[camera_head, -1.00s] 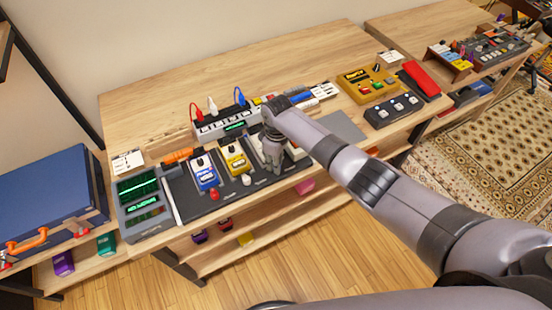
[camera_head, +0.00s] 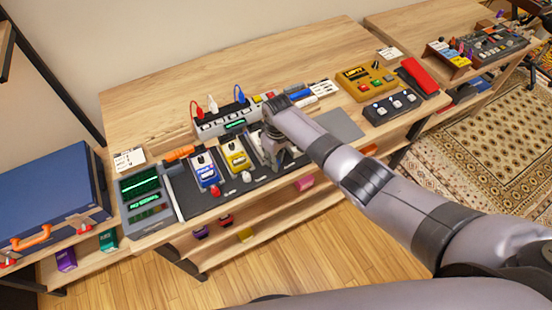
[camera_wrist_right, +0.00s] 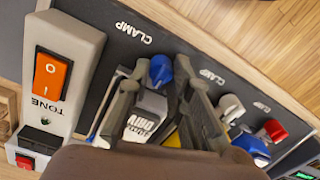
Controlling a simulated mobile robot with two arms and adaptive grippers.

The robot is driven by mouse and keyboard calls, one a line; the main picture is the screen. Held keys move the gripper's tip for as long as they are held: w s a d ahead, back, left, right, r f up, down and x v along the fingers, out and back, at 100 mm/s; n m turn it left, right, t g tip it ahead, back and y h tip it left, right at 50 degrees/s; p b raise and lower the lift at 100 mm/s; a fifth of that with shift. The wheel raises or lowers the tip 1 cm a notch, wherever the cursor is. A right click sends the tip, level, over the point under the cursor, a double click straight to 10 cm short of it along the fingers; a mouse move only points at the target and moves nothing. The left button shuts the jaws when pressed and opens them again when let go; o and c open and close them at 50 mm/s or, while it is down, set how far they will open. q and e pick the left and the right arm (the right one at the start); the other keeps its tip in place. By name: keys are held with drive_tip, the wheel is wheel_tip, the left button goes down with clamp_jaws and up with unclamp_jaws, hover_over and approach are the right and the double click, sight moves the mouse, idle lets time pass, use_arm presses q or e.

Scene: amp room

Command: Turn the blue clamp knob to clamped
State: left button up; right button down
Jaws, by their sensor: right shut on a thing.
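The blue clamp knob (camera_wrist_right: 161,69) shows in the right wrist view at the front edge of the dark pedalboard, near a white CLAMP label. My right gripper (camera_wrist_right: 160,76) has one finger on each side of it and is shut on it. A small grey-white pedal with dark lettering (camera_wrist_right: 142,122) stands behind the knob, partly hidden by the fingers. In the head view my right gripper (camera_head: 274,158) points down onto the pedalboard (camera_head: 196,204) and hides the blue knob. My left gripper is not in view.
A white TONE pedal with an orange switch (camera_wrist_right: 53,75) stands beside the gripper. A white knob (camera_head: 246,177) and a red knob (camera_head: 216,190) sit along the board's front edge. Blue (camera_head: 205,171) and yellow (camera_head: 236,157) pedals stand close to the gripper.

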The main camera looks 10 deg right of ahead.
drive_tip(key=c, duration=1.7)
unclamp_jaws()
wheel_tip(320, 180, up, 12)
drive_tip(key=shift+w+d+f, duration=0.1)
